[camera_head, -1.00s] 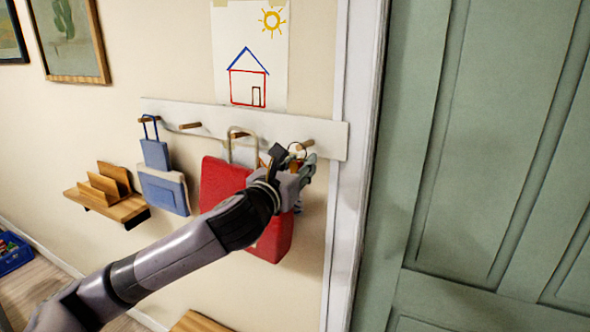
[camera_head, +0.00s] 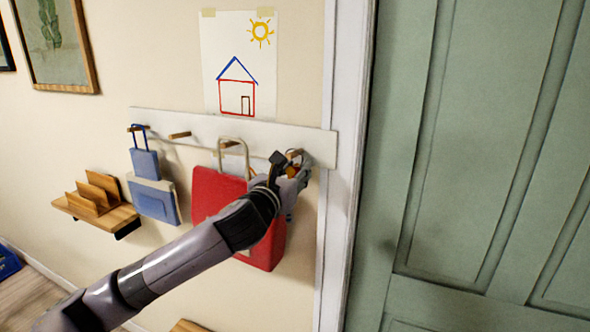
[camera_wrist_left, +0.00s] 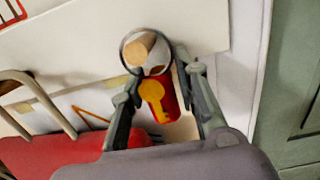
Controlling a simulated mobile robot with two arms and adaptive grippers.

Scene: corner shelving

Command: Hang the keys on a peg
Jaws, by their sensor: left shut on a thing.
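The keys show best in the left wrist view: a dark metal ring, a yellow key (camera_wrist_left: 156,100) and a red tag (camera_wrist_left: 172,84). My left gripper (camera_wrist_left: 158,84) is shut on the keys; it also shows at the rail's right end in the head view (camera_head: 292,172). The rightmost wooden peg (camera_wrist_left: 137,53) appears inside the ring's outline. I cannot tell how far the peg passes through it. The white peg rail (camera_head: 206,127) is on the wall.
A red bag (camera_head: 212,190) hangs just left of the gripper, and a blue bag (camera_head: 152,200) hangs at the rail's left. Between them a peg (camera_head: 180,135) is bare. The door frame (camera_head: 340,120) is close on the right. A small wooden shelf (camera_head: 118,220) is lower left.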

